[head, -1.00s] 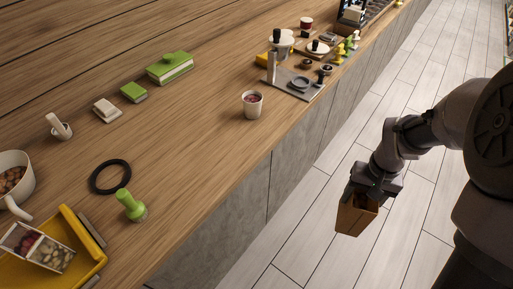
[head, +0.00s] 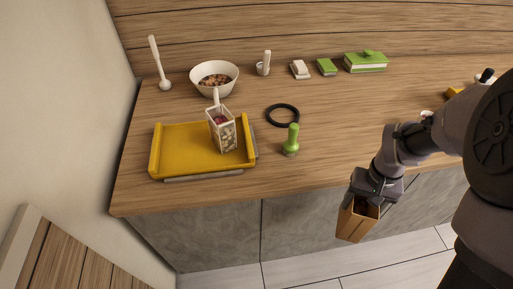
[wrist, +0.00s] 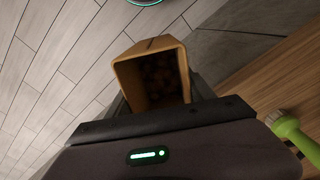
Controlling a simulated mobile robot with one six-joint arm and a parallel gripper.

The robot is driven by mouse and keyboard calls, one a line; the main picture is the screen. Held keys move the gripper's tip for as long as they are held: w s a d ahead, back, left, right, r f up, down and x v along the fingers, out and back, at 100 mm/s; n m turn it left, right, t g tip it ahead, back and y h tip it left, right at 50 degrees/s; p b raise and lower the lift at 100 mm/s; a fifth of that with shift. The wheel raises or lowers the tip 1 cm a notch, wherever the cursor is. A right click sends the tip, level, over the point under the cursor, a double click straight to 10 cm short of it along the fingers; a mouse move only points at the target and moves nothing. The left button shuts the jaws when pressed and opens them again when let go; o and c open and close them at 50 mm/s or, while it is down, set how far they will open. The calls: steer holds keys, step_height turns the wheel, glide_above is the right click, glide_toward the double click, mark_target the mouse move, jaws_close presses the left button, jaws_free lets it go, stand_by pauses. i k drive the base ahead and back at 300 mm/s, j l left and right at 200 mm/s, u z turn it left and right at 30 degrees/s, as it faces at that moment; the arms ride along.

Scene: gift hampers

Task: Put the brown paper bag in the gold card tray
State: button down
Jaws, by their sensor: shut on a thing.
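The brown paper bag (head: 357,222) is held in my gripper (head: 362,200), out in front of the counter's front edge and above the floor. In the wrist view the bag (wrist: 152,60) shows its open top, with dark brown contents inside. My gripper is shut on the bag. The gold card tray (head: 186,153) lies on the counter to the left, with raised walls at its left and right sides. A clear divided box (head: 222,132) with red and pale contents stands at the tray's right part.
White and green boxes line the back. A wall bounds the left; the tray's left part is clear.

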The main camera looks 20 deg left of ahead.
mark_target(182, 149)
steer(key=k+j+u, duration=0.1)
steer(key=u, duration=1.15)
